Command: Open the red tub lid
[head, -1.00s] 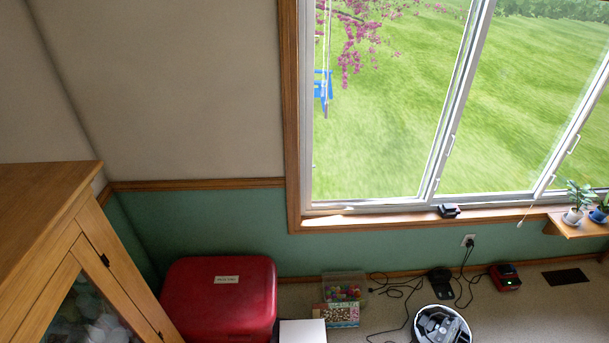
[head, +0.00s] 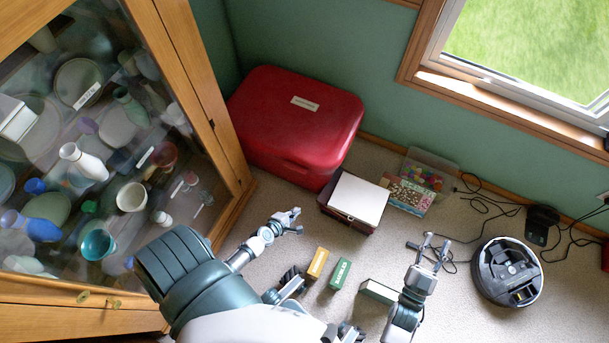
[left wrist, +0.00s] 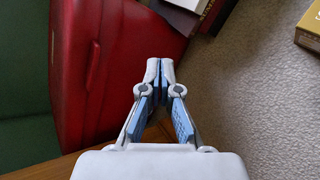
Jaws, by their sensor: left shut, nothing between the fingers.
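The red tub (head: 285,125) stands on the floor in the corner, between the glass cabinet and the green wall. Its lid (head: 320,95) is down and bears a small pale label. My left gripper (head: 297,220) is in front of the tub, nearer to me and apart from it, shut and empty. In the left wrist view the left gripper's fingertips (left wrist: 160,68) meet, and the red tub (left wrist: 95,65) fills the upper left. My right gripper (head: 435,242) is farther right over the carpet, its fingers spread with nothing between them.
A wooden cabinet (head: 215,130) with glass doors stands at the left. A dark box with a white top (head: 358,198) sits right of the tub's front. Small boxes, yellow (head: 317,263) and green (head: 340,273), stand on the carpet. A robot vacuum (head: 508,271) and cables lie at the right.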

